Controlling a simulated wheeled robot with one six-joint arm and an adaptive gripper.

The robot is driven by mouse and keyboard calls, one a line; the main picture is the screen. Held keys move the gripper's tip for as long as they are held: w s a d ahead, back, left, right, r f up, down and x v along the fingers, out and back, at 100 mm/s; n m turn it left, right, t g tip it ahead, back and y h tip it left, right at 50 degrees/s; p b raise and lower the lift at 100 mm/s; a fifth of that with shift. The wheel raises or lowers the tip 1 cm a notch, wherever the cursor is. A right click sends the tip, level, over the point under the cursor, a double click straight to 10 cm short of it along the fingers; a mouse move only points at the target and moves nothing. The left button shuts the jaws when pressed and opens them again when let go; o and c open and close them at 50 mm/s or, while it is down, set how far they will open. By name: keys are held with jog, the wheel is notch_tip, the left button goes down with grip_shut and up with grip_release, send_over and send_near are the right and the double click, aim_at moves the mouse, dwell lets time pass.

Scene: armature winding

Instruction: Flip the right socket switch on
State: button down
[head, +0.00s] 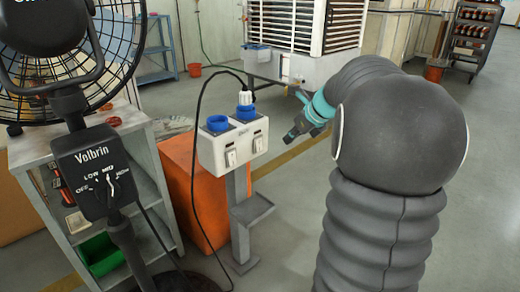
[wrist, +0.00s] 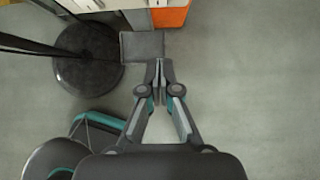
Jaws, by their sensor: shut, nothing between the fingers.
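A white socket box (head: 238,158) stands on a grey post, with two blue sockets on top. The left socket (head: 218,124) has no plug in it; the right socket (head: 246,113) holds a white plug (head: 245,97) with a black cable. The left switch (head: 231,158) and the right switch (head: 259,142) are on the box's front face. Their on or off position is too small to tell. My gripper (head: 292,134) is shut and empty, to the right of the right switch and apart from it. Its fingertips meet in the wrist view (wrist: 159,82), over the floor.
A Velbrin fan (head: 92,175) stands at the left; its round dark base (wrist: 88,57) is on the floor. An orange box (head: 195,190) is behind the post. A grey plate (wrist: 142,45) is just beyond my fingertips in the wrist view.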

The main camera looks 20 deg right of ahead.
aim_at(259, 145)
jog(key=w+a+r+x, duration=0.1)
jog(key=w+x, duration=0.1)
jog(key=x, duration=1.1)
jog(key=shift+r+b, duration=0.3)
jog(key=shift+r, duration=0.1)
jog(key=shift+d, duration=0.1)
